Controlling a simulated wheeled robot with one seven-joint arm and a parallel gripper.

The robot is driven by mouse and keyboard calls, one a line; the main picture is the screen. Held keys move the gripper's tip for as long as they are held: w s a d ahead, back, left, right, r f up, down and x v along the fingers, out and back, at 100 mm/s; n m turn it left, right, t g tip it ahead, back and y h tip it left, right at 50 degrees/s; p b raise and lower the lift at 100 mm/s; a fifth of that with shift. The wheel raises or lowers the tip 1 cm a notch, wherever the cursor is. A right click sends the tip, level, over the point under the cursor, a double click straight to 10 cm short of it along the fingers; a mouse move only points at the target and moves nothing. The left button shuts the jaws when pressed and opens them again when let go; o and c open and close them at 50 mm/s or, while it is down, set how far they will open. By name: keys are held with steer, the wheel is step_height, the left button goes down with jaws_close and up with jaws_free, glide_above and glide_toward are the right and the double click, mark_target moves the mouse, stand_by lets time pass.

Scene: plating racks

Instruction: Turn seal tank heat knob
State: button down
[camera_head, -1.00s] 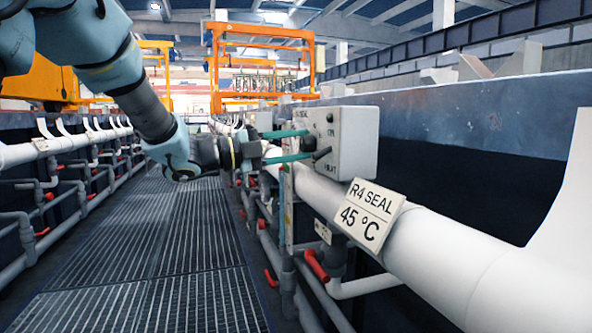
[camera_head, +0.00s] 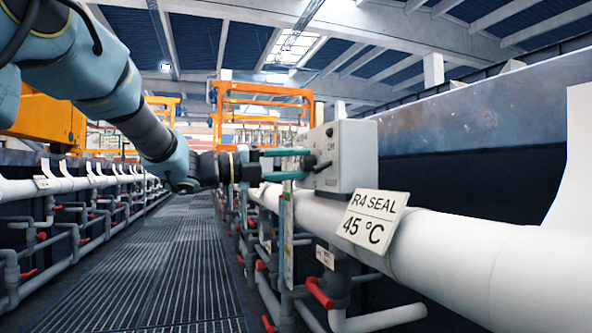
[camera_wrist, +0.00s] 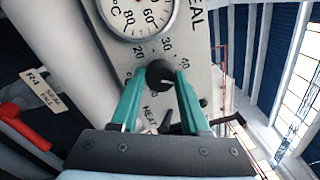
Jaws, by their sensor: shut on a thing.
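The seal tank control box (camera_head: 352,155) is a light grey box mounted above the white pipe, in the middle of the head view. Its face (camera_wrist: 168,50) fills the middle of the wrist view, with a round dial gauge (camera_wrist: 138,14) and a black heat knob (camera_wrist: 160,74) ringed by numbers. My gripper (camera_wrist: 159,82) has two teal fingers, one on each side of the knob, shut on it. In the head view my gripper (camera_head: 306,164) reaches the box from the left.
A sign reading "R4 SEAL 45 °C" (camera_head: 372,222) stands on the white pipe (camera_head: 447,252) right of the box. Red valve handles (camera_head: 319,293) and grey pipes lie below. The grated walkway (camera_head: 150,270) at left is clear.

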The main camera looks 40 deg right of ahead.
stand_by(0.3)
steer(key=shift+c, duration=1.9)
jaws_free()
steer(key=p+v, duration=0.2)
steer(key=v, duration=0.8)
steer(key=shift+a, duration=0.35)
steer(key=shift+w, duration=0.1)
